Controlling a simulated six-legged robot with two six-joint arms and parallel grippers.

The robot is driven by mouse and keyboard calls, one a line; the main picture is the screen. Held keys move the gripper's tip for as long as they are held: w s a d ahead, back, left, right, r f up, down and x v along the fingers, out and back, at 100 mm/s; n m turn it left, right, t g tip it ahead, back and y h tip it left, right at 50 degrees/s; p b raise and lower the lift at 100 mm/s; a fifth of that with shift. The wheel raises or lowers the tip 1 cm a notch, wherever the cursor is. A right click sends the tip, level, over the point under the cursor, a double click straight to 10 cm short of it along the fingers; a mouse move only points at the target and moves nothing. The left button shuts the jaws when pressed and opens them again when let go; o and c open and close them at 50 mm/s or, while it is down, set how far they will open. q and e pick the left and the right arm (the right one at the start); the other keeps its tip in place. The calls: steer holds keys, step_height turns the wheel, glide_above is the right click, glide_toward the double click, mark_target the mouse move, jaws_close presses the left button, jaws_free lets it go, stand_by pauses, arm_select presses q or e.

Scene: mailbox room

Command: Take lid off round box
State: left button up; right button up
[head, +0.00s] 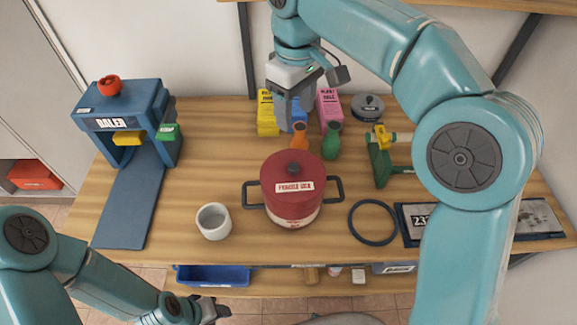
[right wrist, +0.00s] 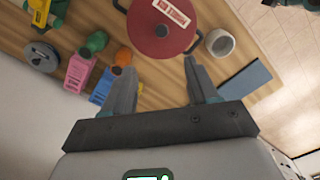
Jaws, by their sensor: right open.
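The round box (head: 291,210) is a dark red pot-like container with two side handles, standing on the wooden table. Its red lid (head: 291,177) is on top, with a dark knob and a white label. The lid also shows at the top of the right wrist view (right wrist: 163,25). My right gripper (head: 290,125) is open and empty, above the back of the table behind the box and apart from it. Its two fingers show spread in the right wrist view (right wrist: 163,85). My left gripper (head: 215,310) is low at the front, below the table edge; its jaws are unclear.
A white cup (head: 213,221) stands left of the box, a dark ring (head: 374,222) lies to its right. Orange (head: 299,136) and green (head: 331,140) bottles and coloured cartons (head: 268,112) stand behind. A blue baler machine (head: 125,115) is at left, a green-yellow tool (head: 381,155) at right.

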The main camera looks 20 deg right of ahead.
glide_above(293, 166)
steer(key=f, duration=0.9)
steer(key=shift+d+f+b, duration=0.3)
steer(key=shift+f+b, duration=0.1)
steer(key=shift+a+f, duration=0.2)
steer(key=shift+f, duration=0.35)
step_height(293, 166, down, 5)
steer(key=shift+a+p, duration=0.1)
steer(key=shift+p, duration=0.45)
jaws_close()
